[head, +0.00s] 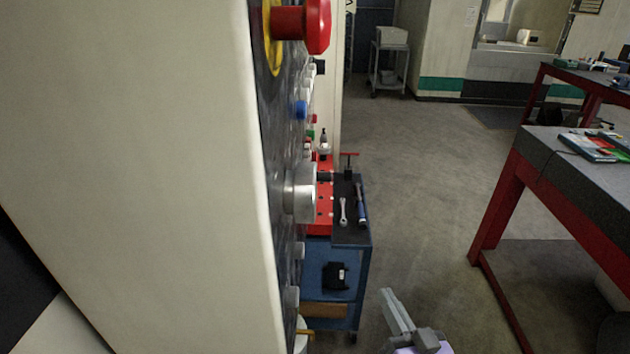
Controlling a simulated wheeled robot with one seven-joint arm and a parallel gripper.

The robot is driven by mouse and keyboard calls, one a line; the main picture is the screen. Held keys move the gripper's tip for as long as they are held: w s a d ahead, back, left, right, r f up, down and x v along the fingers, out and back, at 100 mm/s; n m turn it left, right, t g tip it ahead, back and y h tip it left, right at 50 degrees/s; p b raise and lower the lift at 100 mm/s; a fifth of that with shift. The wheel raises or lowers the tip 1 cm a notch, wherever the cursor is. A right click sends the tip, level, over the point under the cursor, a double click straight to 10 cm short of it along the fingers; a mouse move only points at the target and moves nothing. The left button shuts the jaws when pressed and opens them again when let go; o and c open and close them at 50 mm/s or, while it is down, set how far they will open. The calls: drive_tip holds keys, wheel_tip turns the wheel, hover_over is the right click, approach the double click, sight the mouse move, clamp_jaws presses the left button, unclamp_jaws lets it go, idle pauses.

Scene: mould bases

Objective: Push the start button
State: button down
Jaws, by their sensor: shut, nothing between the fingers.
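A control panel (272,120) is seen nearly edge-on along the side of a tall cream cabinet. A large red mushroom button (318,25) on a yellow disc is at its top. Below it are a blue button (300,109), a small green button (310,135) and a small red one (313,119). A big silver knob (301,192) sits lower. No label is readable, so I cannot tell which is the start button. My gripper (393,300) shows in part at the bottom edge, shut and empty, right of the panel and apart from it.
The cream cabinet (130,130) fills the left side. A blue tool cart (352,240) with a wrench and other tools stands just beyond the panel. A red-framed workbench (500,215) is at right. Open grey floor (430,180) lies between them.

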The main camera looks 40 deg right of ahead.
drive_tip(key=w+d+r+t+y+b, duration=0.15)
drive_tip(key=w+d+r, duration=0.25)
drive_tip(key=w+d, duration=0.4)
drive_tip(key=w+d+r+t+y+b, duration=0.1)
drive_tip(key=w+d+r+t+y, duration=0.15)
drive_tip(key=w+d, duration=0.55)
drive_tip(key=a+r+n+t+y, duration=0.2)
drive_tip(key=a+r+n+y, duration=0.2)
drive_tip(key=r+n+y, duration=0.3)
drive_tip(key=shift+a+r+n+t+y, duration=0.15)
drive_tip(key=shift+n+t+y, duration=0.15)
drive_tip(key=shift+t, duration=0.1)
drive_tip(key=shift+w, duration=0.2)
drive_tip(key=w+a, duration=0.5)
drive_tip(key=a, duration=0.1)
drive_tip(key=shift+w+a+p, duration=0.3)
drive_tip(key=shift+w+p, duration=0.05)
